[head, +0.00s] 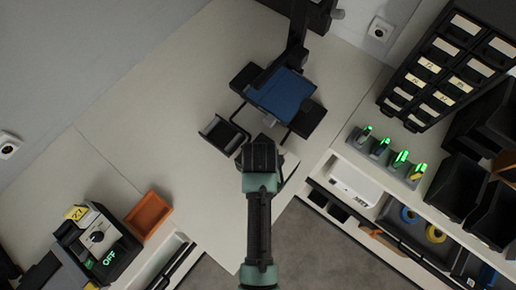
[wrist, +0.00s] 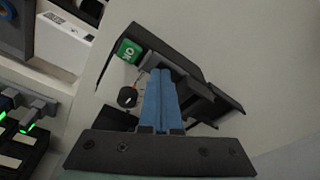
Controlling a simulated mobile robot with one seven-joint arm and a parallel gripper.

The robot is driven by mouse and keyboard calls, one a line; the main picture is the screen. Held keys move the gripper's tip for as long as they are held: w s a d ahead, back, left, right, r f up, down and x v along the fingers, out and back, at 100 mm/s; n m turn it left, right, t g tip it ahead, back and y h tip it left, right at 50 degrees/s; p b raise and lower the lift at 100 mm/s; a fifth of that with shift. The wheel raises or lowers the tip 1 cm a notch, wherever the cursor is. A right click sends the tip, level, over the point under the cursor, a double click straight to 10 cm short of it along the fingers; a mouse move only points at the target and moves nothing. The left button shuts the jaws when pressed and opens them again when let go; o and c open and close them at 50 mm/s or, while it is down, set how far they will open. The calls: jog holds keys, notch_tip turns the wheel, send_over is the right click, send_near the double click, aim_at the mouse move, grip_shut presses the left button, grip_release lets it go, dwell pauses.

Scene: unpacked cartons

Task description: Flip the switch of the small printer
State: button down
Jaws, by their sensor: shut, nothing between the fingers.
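The small printer is black with a blue plate (head: 280,94) and an upright column, on the pale worktop in the upper middle of the head view. My gripper (head: 262,143) is at its near side and covers part of its front. In the wrist view a black panel carries a green label (wrist: 128,50) and a round black knob (wrist: 127,97) with an orange mark. My gripper's blue fingers (wrist: 160,74) are together and empty, just right of the knob. I cannot tell whether they touch the printer. The switch itself is not clearly visible.
A black box with a dial and a green OFF label (head: 108,257) stands at lower left beside an orange tray (head: 148,214). A grey rack (head: 383,156) with green-lit items and a black drawer cabinet (head: 450,66) are at right. The worktop left of the printer is clear.

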notch_tip(320, 180, up, 7)
jog(key=p, duration=0.7)
dwell(0.6)
jog(key=w+r+t+b, duration=0.3)
jog(key=w+r+t, duration=0.2)
jog(key=w+r, duration=0.5)
jog(key=w+r+t+b, duration=0.6)
jog(key=w+r, duration=0.4)
jog(key=r, duration=0.5)
notch_tip(320, 180, up, 13)
jog(key=t+b, duration=0.1)
jog(key=t, duration=0.4)
jog(key=s+r+t+b, duration=0.2)
jog(key=s+r+t, duration=0.2)
jog(key=s+r, duration=0.4)
jog(key=s+r+n+t+b, duration=0.1)
jog(key=s+r+t+b, duration=0.2)
jog(key=r, duration=0.9)
jog(key=s+t, duration=0.2)
jog(key=s, duration=0.2)
jog(key=shift+s+r+t, duration=0.3)
jog(key=shift+s+r, duration=0.1)
